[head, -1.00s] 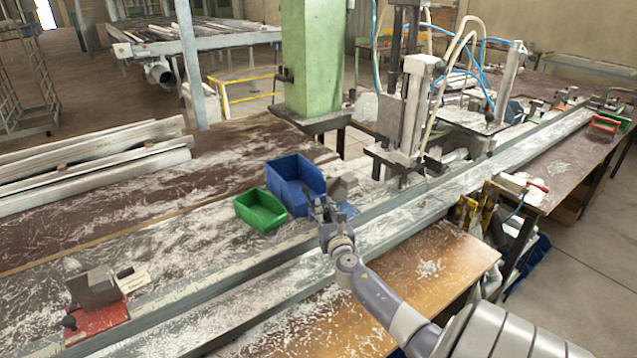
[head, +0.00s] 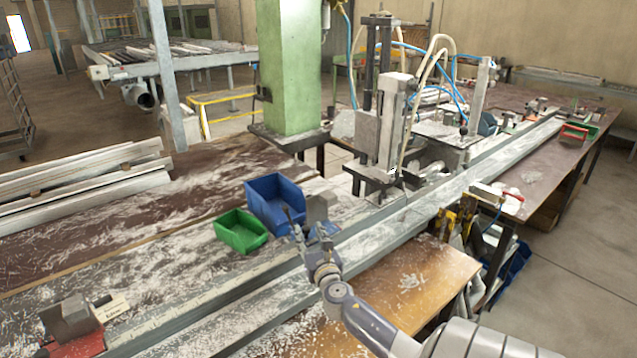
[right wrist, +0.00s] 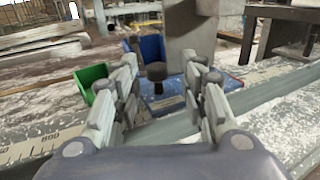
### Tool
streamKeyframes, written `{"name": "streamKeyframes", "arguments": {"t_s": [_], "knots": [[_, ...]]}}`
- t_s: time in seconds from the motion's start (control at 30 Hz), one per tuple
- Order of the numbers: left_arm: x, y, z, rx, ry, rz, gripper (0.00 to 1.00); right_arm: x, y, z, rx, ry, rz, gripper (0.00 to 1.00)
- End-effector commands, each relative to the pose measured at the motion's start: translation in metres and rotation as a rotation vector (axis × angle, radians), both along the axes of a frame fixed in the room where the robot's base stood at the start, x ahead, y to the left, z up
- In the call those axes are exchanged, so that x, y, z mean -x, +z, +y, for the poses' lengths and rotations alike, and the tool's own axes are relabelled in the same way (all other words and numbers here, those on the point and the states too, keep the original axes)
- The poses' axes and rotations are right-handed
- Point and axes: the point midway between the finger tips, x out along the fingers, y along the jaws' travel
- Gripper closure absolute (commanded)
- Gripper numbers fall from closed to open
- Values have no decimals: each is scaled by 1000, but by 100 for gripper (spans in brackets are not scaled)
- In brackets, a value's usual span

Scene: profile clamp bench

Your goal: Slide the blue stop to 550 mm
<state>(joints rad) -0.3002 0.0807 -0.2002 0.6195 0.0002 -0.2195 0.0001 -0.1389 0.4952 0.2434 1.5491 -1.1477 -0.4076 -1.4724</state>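The blue stop is a grey block (head: 318,208) on a blue base (head: 324,231), on the rail beside the blue bin. In the right wrist view its grey block (right wrist: 188,38), blue base (right wrist: 168,102) and dark knob (right wrist: 156,72) show ahead. My right gripper (head: 295,225) is at the stop's near side. In the right wrist view the two fingers (right wrist: 160,90) are apart, with the knob showing between them; contact cannot be told. A ruler (right wrist: 45,137) with black marks runs along the rail; the stop's reading cannot be made out. My left gripper is not in view.
A green bin (head: 241,232) and a blue bin (head: 276,200) stand behind the rail. A red-based stop (head: 78,345) sits at the near left. The clamp machine (head: 385,125) rises further right along the rail. Shavings cover the bench.

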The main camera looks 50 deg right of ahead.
Motion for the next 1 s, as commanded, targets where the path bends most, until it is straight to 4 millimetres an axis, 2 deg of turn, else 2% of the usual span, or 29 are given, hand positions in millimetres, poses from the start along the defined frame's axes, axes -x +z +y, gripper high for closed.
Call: {"name": "streamKeyframes", "arguments": {"t_s": [0.2, 0.43, 0.6, 1.0], "knots": [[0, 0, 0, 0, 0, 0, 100, 36, -2, 25, -2, -1, 4, 61], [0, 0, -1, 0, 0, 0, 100, 64, -2, 43, -2, -4, 3, 61], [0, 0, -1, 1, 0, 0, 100, 73, -1, 49, -2, -4, 2, 61], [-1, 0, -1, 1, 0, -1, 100, 74, -1, 50, -1, -5, 2, 61]]}}
